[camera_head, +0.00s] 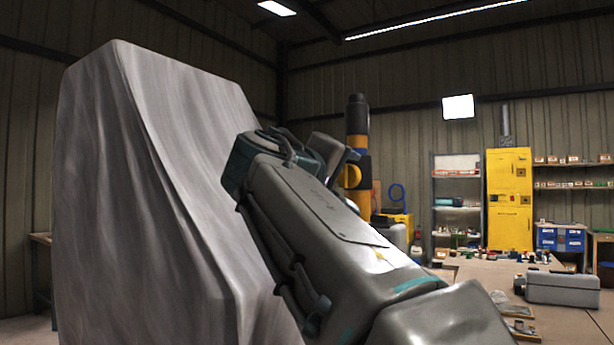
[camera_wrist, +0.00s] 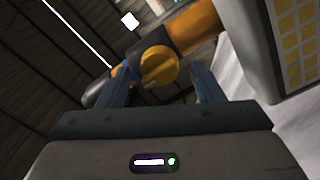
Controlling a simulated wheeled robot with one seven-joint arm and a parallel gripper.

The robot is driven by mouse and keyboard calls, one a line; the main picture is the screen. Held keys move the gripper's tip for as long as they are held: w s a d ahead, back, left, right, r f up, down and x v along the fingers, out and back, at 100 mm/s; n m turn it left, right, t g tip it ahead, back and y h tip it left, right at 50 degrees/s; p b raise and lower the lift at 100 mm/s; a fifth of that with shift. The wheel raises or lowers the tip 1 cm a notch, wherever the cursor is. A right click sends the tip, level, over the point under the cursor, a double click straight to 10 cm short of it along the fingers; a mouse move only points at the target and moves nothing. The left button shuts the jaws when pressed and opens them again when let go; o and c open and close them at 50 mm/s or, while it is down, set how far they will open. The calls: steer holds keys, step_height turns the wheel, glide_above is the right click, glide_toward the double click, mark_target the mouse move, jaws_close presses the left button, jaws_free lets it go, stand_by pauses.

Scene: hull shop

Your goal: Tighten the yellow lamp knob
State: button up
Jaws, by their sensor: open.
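The yellow lamp knob (camera_wrist: 158,66) shows in the wrist view, in front of my gripper and between the two blue-grey fingers as seen from there. It sits on a black collar (camera_wrist: 154,42) of the yellow and black lamp. My gripper (camera_wrist: 159,76) is open, one finger on each side of the knob in the picture. I cannot tell whether either finger touches it. In the head view the lamp (camera_head: 357,120) stands upright beyond my arm, and the knob (camera_head: 350,177) is seen just past my gripper (camera_head: 345,156), which is partly hidden by my wrist.
A tall form under a grey sheet (camera_head: 150,180) stands close on the left of my arm. A workbench (camera_head: 560,318) with a grey toolbox (camera_head: 563,289) is at the right. A yellow cabinet (camera_head: 509,200) and shelves (camera_head: 457,200) stand at the back wall.

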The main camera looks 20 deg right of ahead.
steer(key=v, duration=1.3)
